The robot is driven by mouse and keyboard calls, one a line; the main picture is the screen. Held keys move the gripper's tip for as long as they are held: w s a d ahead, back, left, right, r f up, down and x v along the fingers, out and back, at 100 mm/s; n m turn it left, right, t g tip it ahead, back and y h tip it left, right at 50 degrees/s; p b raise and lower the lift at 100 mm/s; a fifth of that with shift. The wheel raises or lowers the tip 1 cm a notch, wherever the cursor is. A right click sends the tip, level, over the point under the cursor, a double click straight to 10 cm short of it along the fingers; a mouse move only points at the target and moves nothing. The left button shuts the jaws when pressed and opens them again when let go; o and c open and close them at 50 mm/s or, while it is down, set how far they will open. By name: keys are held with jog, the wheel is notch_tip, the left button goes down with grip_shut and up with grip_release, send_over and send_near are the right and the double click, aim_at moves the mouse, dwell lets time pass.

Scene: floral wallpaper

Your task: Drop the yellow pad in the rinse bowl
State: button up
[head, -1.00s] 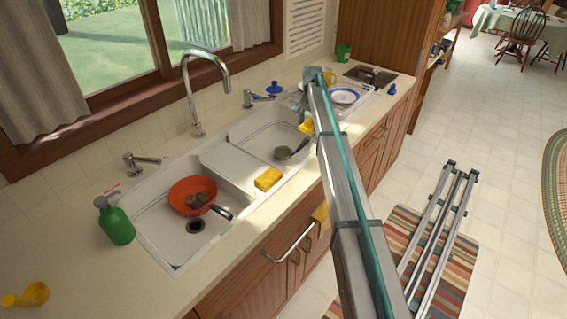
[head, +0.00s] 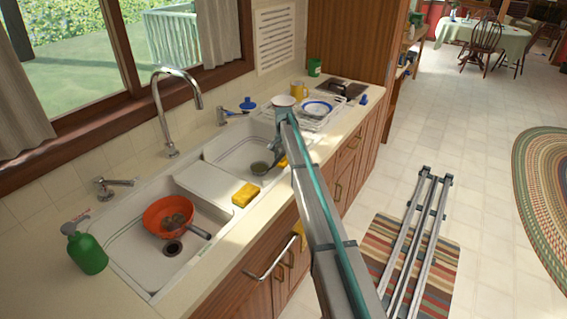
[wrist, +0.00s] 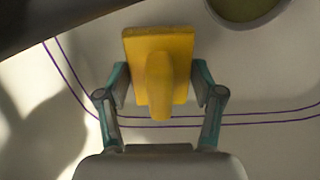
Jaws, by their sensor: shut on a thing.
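My gripper (wrist: 160,92) is shut on a yellow pad (wrist: 160,45), with one finger on each side of it. In the head view the pad (head: 283,161) shows only as a small yellow patch beside my arm, which hides most of it and my fingertips. They appear over or near the right-hand sink bowl (head: 222,152), which I take as the rinse bowl. In the wrist view a pale surface with purple lines lies behind the pad.
Another yellow sponge (head: 245,194) sits on the sink's front rim. The left bowl holds an orange pan-like vessel (head: 160,224) with brown lumps. A tall faucet (head: 160,110) rises behind the sink. A dish rack (head: 325,121) stands to the right, a green bottle (head: 86,252) to the left.

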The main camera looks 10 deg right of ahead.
jog(key=shift+f, duration=1.3)
jog(key=shift+f, duration=0.1)
jog(key=shift+f, duration=0.1)
jog(key=o, duration=1.1)
notch_tip(320, 180, up, 12)
jog(key=b, duration=0.2)
jog(key=shift+r+b, duration=0.25)
jog(key=shift+b, duration=0.1)
